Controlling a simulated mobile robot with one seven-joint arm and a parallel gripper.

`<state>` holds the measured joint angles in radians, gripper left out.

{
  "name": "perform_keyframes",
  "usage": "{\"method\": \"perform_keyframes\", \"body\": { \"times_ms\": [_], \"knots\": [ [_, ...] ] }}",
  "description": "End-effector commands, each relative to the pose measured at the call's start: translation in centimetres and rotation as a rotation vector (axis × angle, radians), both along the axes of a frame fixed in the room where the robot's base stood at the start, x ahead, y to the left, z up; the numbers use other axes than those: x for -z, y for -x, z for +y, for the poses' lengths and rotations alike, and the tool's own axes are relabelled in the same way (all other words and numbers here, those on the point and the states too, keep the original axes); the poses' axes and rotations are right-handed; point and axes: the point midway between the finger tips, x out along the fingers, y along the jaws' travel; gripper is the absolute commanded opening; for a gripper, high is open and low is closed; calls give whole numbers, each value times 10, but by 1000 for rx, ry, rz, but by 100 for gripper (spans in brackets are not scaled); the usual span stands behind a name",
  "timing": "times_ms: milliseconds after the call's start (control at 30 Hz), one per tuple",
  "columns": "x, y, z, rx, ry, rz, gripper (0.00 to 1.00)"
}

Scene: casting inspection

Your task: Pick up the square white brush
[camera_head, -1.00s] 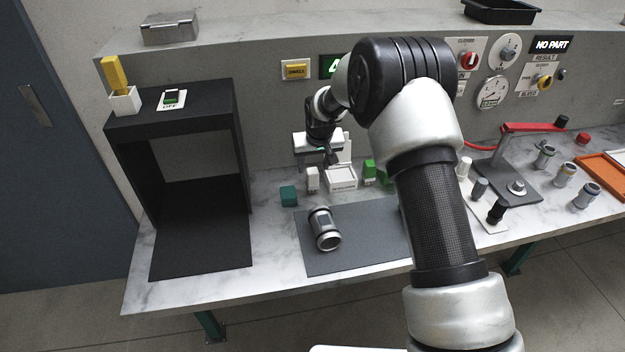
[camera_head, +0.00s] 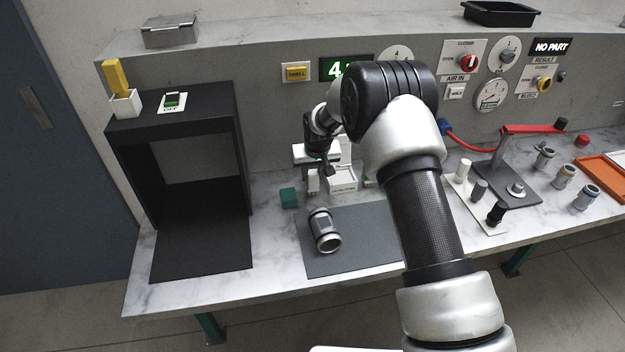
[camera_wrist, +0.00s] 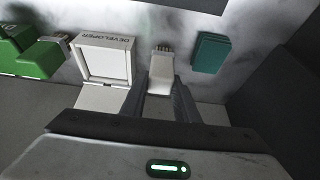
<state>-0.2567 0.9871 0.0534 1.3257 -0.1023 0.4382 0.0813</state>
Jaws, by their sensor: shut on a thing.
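The white brush (camera_head: 313,184) stands upright on the marble bench, between a teal block and a white tray. In the wrist view the white brush (camera_wrist: 161,66) lies between my two dark fingers, its bristle end beyond the tips. My gripper (camera_head: 318,174) is low at the back of the bench and shut on the brush. In the wrist view my gripper (camera_wrist: 161,84) has a finger along each side of it. I cannot clearly tell any gap between brush and bench.
The white developer tray (camera_wrist: 103,62) is close on one side, the teal block (camera_wrist: 211,53) on the other. A metal casting (camera_head: 324,231) lies on the grey mat (camera_head: 365,256). A black booth (camera_head: 180,130) stands left.

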Motion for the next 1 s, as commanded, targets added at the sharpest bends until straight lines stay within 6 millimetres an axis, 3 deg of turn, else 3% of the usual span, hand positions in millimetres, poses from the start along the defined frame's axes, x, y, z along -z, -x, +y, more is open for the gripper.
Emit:
{"method": "perform_keyframes", "body": {
  "times_ms": [167, 600, 1000],
  "knots": [
    [-13, -1, 0, 0, -1, -2, 5],
    [-92, -1, 0, 1, -1, -3, 5],
    [-100, 0, 0, 0, 0, 0, 5]
  ]
}}
